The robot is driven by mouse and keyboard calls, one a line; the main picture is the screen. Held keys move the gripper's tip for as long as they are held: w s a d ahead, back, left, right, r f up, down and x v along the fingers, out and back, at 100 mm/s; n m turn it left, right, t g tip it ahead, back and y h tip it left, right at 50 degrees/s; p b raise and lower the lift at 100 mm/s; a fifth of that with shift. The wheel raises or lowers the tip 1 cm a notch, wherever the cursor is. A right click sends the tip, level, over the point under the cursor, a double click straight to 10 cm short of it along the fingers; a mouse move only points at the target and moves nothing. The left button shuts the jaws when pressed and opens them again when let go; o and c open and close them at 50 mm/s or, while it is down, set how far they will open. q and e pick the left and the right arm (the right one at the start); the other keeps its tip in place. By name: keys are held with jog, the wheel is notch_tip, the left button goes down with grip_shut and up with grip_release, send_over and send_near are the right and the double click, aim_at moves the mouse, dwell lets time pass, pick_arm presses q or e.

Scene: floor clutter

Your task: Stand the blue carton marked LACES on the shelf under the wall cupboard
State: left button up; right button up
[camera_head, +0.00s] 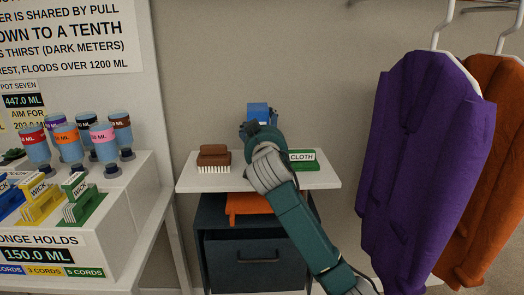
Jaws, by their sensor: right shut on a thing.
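My right arm reaches in from the lower right, and its right gripper (258,127) is shut on a blue carton (258,109). The carton is held above the white shelf board (185,182), near the wall. Only its upper part shows; the gripper and wrist hide the rest, and no LACES lettering can be read. I cannot tell whether its bottom touches the board. No wall cupboard shows. My left gripper is not in view.
On the white board, a brown brush (213,157) stands left of my wrist and a green CLOTH carton (303,161) stands right. Below are an orange thing (245,205) and a dark drawer unit (262,252). Purple (425,150) and orange (490,170) garments hang at right. A bottle stand (125,215) is left.

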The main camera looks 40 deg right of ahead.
jog(key=shift+f, duration=0.95)
notch_tip(320, 180, down, 3)
jog(key=shift+f+b, duration=0.15)
jog(key=shift+b, duration=0.35)
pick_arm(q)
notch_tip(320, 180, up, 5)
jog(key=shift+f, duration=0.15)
pick_arm(e)
jog(key=shift+f, duration=0.25)
jog(key=o, duration=1.2)
jog(key=shift+f, duration=0.1)
jog(key=shift+o, duration=0.2)
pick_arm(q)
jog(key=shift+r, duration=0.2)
